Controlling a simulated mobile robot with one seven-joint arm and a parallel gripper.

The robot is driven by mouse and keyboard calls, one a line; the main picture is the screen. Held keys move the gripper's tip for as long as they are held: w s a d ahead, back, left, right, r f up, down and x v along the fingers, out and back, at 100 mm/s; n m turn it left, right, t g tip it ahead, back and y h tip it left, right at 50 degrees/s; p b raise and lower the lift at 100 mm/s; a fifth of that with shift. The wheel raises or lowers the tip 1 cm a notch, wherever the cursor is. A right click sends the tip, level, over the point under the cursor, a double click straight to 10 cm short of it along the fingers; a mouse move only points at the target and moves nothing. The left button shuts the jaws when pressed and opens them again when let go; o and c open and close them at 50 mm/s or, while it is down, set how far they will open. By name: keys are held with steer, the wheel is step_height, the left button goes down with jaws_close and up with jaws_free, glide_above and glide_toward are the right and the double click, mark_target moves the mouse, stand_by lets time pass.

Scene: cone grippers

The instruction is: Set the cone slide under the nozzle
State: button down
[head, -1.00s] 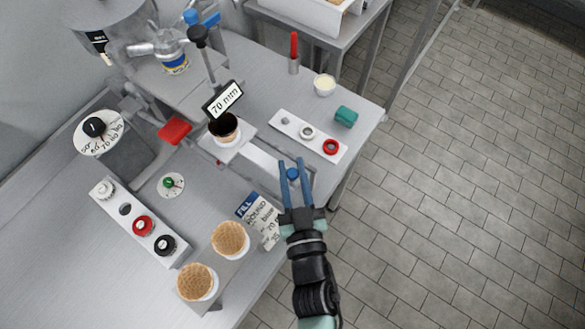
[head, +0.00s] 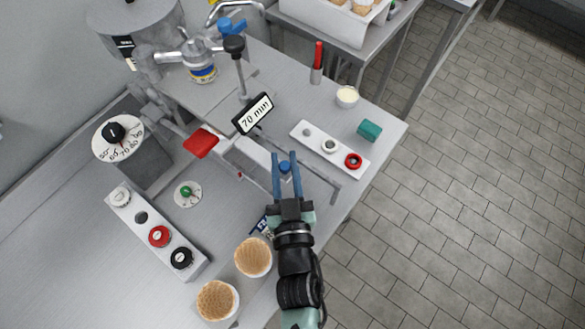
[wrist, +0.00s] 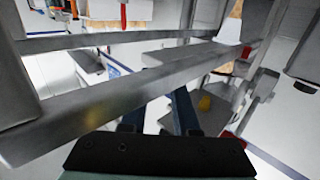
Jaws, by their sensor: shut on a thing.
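My gripper (head: 284,160) is shut on the blue knob (head: 285,167) of the cone slide, beside the metal rails (head: 325,183). The slide's pale bar (head: 262,158) runs from near the knob up-left toward the machine. The slide's cone and its seat are not visible in the head view; the black 70 mm sign (head: 253,113) and machine parts cover that area. In the wrist view the rails (wrist: 110,95) cross above my fingers (wrist: 160,120), and a tan cone tip with a white holder (wrist: 231,28) shows at upper right. I cannot make out the nozzle.
The red lever (head: 201,142) and dial (head: 117,138) are left of the slide. A ring tray (head: 330,147) and green block (head: 370,131) lie to the right, near the counter edge.

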steer(key=shift+a+r, duration=0.15)
steer(key=shift+a, duration=0.05)
steer(key=c, duration=0.8)
jaws_free()
steer(key=shift+a, duration=0.1)
steer(key=shift+o, duration=0.6)
step_height(320, 180, up, 10)
steer(key=shift+f+p, duration=0.1)
steer(key=shift+p, duration=0.85)
